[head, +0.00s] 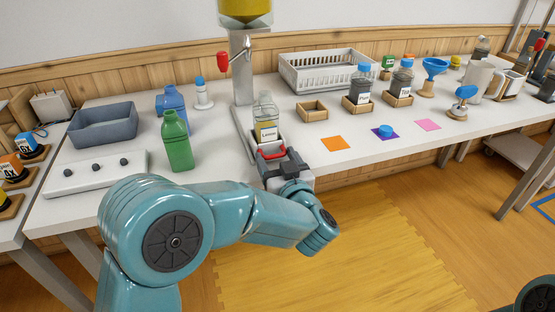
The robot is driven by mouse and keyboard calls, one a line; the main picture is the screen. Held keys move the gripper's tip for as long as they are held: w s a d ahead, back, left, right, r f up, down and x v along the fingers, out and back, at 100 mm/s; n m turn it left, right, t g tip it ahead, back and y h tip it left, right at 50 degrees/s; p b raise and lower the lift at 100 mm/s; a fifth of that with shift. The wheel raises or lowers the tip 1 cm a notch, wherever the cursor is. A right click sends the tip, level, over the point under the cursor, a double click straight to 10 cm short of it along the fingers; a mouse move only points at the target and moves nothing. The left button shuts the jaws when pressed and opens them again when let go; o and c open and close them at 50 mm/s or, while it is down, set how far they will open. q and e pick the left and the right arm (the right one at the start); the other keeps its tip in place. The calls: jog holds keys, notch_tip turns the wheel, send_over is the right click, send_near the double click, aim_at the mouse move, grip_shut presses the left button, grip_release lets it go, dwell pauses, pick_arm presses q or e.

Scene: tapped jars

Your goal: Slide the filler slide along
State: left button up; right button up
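The filler stands at the middle back of the table, with a grey column (242,85), a yellow-bottomed tank (244,10) and a tap with a red knob (222,61). A red handle (270,152) is at the slide's front. My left gripper (281,163) is at this handle, its dark fingers close to or touching it. The fingers partly hide the slide, and their grip is unclear. My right gripper is out of view.
A green bottle (177,142), a blue bottle (170,101) and a grey bin (104,124) stand left. An empty wooden tray (312,110) and orange (334,143) and pink (428,125) mats lie right. A white basket (325,72) is behind.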

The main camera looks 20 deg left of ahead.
pick_arm(q)
jog(key=shift+w+a+r, duration=0.1)
jog(key=shift+w+a, duration=0.05)
jog(key=shift+w, duration=0.15)
jog(key=shift+p+x, duration=0.5)
jog(key=shift+x, duration=1.15)
jog(key=o, duration=1.2)
jog(key=p+v, duration=0.1)
jog(key=v, duration=1.5)
jog(key=shift+s, duration=0.1)
